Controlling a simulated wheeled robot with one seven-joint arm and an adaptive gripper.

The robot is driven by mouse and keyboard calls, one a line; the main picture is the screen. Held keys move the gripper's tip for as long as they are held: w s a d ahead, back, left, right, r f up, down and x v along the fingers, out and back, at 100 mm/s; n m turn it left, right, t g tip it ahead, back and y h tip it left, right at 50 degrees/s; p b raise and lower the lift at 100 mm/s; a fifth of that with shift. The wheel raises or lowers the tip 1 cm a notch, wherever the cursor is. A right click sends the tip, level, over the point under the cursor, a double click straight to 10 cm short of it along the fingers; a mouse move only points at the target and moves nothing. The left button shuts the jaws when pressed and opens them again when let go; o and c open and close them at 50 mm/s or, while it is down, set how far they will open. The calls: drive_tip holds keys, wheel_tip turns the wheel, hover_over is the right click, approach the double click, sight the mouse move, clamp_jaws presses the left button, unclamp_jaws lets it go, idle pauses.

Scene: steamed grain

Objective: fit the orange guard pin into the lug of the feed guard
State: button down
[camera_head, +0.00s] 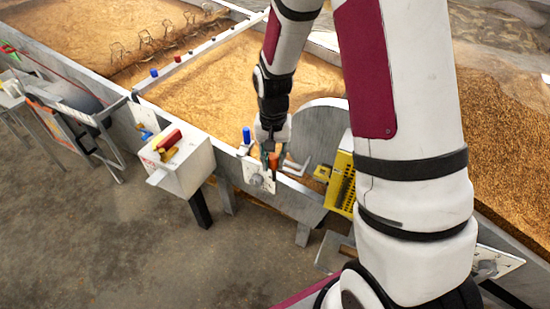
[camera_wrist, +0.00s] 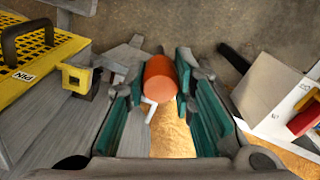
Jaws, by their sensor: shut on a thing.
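My gripper (camera_head: 271,153) is shut on the orange guard pin (camera_wrist: 160,77), which sits between the teal finger pads in the wrist view. The pin's rounded orange end faces the wrist camera; its lower part is hidden. The pin also shows as a small orange piece in the head view (camera_head: 273,161). The yellow feed guard (camera_wrist: 38,52), with a black handle and a PIN label, is at the left of the wrist view. Its yellow lug (camera_wrist: 77,78) juts toward my gripper, apart from the pin. In the head view the guard (camera_head: 341,183) is right of my gripper.
A pale plate (camera_head: 258,178) with a round knob is just below my gripper; whether the pin touches it, I cannot tell. A blue-topped piece (camera_head: 246,136) stands close left. A white box (camera_head: 181,166) with red and yellow parts is farther left. The grain trough lies behind.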

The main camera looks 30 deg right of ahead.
drive_tip(key=shift+d+m, duration=0.65)
drive_tip(key=shift+m, duration=0.35)
drive_tip(key=s+d+m+p, duration=0.1)
drive_tip(key=s+d+m, duration=0.2)
drive_tip(key=d+m, duration=1.4)
wheel_tip(320, 180, down, 7)
drive_tip(key=a+m+b, duration=0.2)
drive_tip(key=m+b, duration=0.1)
drive_tip(key=b, duration=0.1)
drive_tip(key=shift+w+a+r, duration=0.15)
drive_tip(key=shift+w+a, duration=0.1)
drive_tip(key=shift+a, duration=0.15)
drive_tip(key=c, duration=1.3)
unclamp_jaws()
wheel_tip(320, 180, up, 12)
